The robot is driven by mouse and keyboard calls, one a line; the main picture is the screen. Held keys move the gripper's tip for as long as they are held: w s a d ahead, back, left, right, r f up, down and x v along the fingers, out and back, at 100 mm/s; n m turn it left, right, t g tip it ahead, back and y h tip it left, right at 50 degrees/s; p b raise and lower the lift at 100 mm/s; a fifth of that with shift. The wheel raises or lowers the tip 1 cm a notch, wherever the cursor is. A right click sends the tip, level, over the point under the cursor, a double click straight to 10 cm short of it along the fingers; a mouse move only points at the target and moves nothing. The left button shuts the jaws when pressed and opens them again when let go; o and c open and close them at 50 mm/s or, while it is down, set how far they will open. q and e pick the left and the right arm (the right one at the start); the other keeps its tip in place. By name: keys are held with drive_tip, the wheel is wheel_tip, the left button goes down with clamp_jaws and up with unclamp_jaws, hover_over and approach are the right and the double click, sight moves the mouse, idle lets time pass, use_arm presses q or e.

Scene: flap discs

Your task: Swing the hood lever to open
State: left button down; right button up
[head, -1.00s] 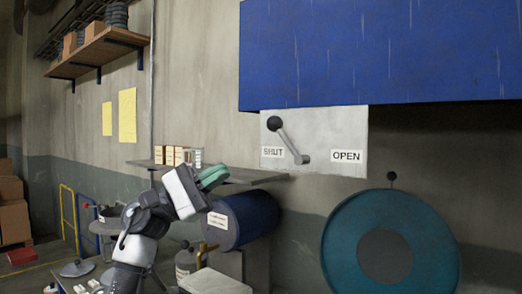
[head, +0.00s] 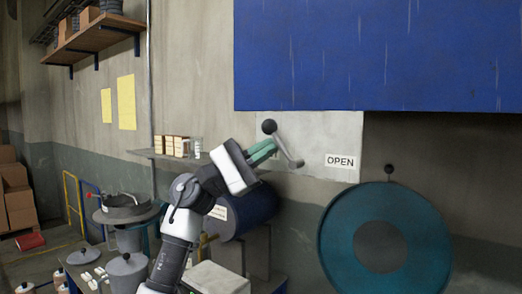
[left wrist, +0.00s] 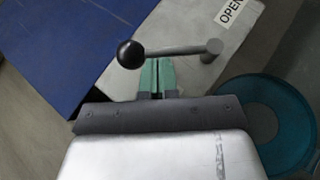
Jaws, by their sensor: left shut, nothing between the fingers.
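The hood lever (head: 287,148) is a grey rod with a black ball knob, on a pale plate (head: 325,130) under the blue hood (head: 370,55). It leans up and left from its pivot, toward the SHUT side. The OPEN label (head: 340,161) is at the right; the SHUT label is hidden behind my gripper. My left gripper (head: 272,148) has green fingers, shut and empty, just left of the rod and below the knob. In the left wrist view the lever (left wrist: 172,50) crosses just beyond the fingertips (left wrist: 157,62); I cannot tell if they touch. My right gripper is out of view.
A teal disc (head: 335,240) with a grey centre stands at lower right. A shelf (head: 145,153) with small boxes and a blue drum (head: 255,210) are close to my left arm. The wall right of the plate is clear.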

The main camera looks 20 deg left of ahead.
use_arm(q)
drive_tip(key=shift+r+m+g, duration=0.25)
drive_tip(key=shift+m+g, duration=0.25)
drive_tip(key=shift+g, duration=0.1)
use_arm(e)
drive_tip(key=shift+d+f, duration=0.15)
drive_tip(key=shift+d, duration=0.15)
